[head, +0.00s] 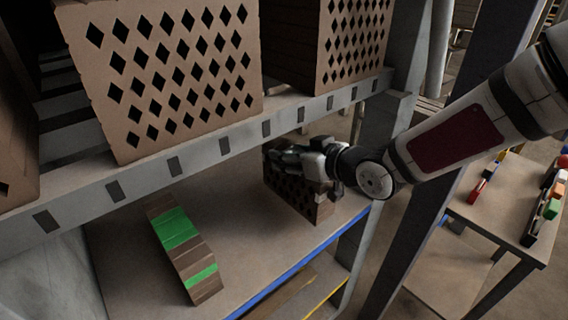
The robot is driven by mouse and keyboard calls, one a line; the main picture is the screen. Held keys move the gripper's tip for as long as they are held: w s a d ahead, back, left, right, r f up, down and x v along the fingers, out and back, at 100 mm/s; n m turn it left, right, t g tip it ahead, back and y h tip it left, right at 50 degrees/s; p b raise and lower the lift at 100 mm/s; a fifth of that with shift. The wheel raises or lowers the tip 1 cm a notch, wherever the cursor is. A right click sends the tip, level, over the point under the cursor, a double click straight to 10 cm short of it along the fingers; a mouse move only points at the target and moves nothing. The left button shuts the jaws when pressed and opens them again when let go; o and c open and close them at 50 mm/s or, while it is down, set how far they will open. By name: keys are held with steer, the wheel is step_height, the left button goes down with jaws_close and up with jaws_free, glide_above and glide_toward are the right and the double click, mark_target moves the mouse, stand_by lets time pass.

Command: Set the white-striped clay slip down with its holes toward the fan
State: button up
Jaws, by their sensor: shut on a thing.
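A brown hollow brick (298,198) is at the right part of the lower shelf, with dark diamond holes on the face toward the camera. A paler patch shows at its right end, but I cannot make out clear white stripes. My gripper (283,158) reaches in from the right, under the upper shelf beam, and is shut on the top of this brick. The fingers partly cover its top. I cannot tell whether its underside touches the shelf (130,262). No fan is visible.
A brown block with green stripes (182,262) lies left on the lower shelf, with bare board between. Large hollow bricks (165,65) stand on the upper shelf above a grey beam (205,150). A grey post (385,130) rises beside my arm. A side table (500,205) with small coloured items stands right.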

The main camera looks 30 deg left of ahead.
steer(key=shift+w+a, duration=0.25)
steer(key=shift+a, duration=0.3)
steer(key=shift+w+a, duration=0.2)
steer(key=shift+a, duration=0.35)
steer(key=shift+w+a+f, duration=0.1)
steer(key=shift+a+f, duration=0.1)
steer(key=shift+a, duration=0.05)
steer(key=shift+d+f, duration=0.1)
steer(key=shift+f, duration=1.45)
steer(key=o, duration=1.3)
steer(key=shift+f, duration=0.1)
steer(key=shift+d, duration=0.1)
steer(key=p+v, duration=0.1)
steer(key=v, duration=1.1)
